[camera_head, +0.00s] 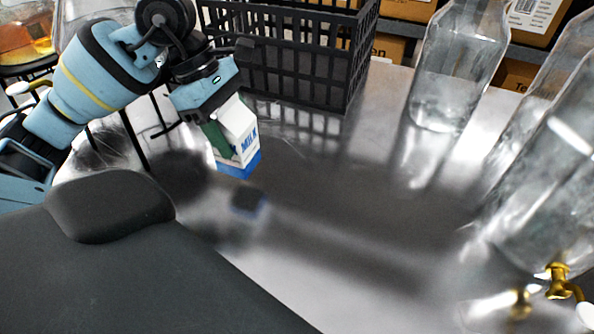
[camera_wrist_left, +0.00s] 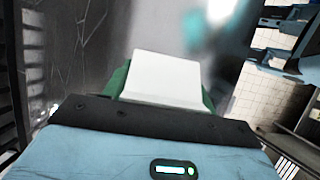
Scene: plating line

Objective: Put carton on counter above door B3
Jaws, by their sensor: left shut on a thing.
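A milk carton (camera_head: 237,139), white, green and blue with the word MILK, hangs slightly tilted from my left gripper (camera_head: 217,112). The gripper is shut on the carton's top. The carton is held above a shiny metal counter (camera_head: 330,230), with its dark reflection below it and apart from it. The fingertips are mostly hidden there. Door B3 cannot be made out in either view. My right gripper is not in view.
A black plastic crate (camera_head: 345,62) stands on the counter just behind the carton. A clear glass bottle (camera_head: 447,80) stands at the back right, with large glass vessels (camera_head: 556,150) and a brass tap (camera_head: 558,281) at the right edge. The counter's middle is clear.

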